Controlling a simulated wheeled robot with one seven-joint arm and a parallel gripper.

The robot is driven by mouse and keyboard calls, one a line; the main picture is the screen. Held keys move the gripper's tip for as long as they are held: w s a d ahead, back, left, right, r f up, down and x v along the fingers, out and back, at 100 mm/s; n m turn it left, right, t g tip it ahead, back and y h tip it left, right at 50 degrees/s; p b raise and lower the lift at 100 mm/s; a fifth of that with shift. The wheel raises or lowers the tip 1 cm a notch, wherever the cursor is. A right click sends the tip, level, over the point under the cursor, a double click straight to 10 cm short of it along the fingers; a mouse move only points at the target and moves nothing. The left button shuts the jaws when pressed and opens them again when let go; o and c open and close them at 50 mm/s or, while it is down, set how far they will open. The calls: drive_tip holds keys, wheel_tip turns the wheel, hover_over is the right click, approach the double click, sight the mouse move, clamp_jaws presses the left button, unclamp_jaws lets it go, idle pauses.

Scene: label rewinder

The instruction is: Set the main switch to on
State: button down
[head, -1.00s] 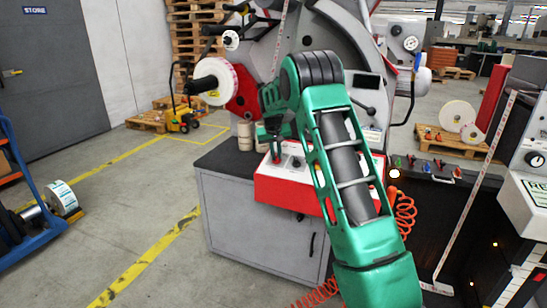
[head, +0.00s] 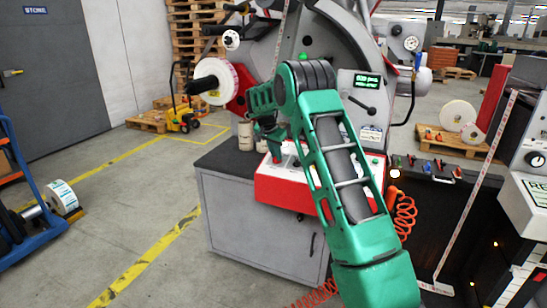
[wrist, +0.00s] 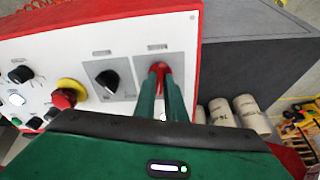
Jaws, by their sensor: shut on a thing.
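The main switch is a red knob (wrist: 158,67) on a grey plate of the white control panel in the wrist view. My gripper (wrist: 161,75) is shut on this knob, and its two green fingers partly cover it. In the head view my gripper (head: 275,152) reaches down to the red and white control box (head: 285,189), and the knob there is hard to make out. The machine's display (head: 367,81) is lit with green text, and a green lamp (head: 304,56) glows above the arm.
Left of the main switch in the wrist view are a black selector knob (wrist: 108,80) and a red button with a yellow collar (wrist: 66,95). Several cardboard cores (wrist: 221,112) stand on the dark cabinet top (wrist: 245,65). An orange coiled hose (head: 404,213) hangs beside the arm.

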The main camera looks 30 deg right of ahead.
drive_tip(key=shift+w+a+m, duration=0.1)
drive_tip(key=shift+m, duration=1.4)
drive_tip(key=c, duration=1.8)
unclamp_jaws()
drive_tip(key=v, duration=1)
drive_tip(key=shift+w+a+r, duration=0.2)
drive_tip(key=shift+a+r, duration=0.05)
drive_tip(key=shift+r, duration=0.1)
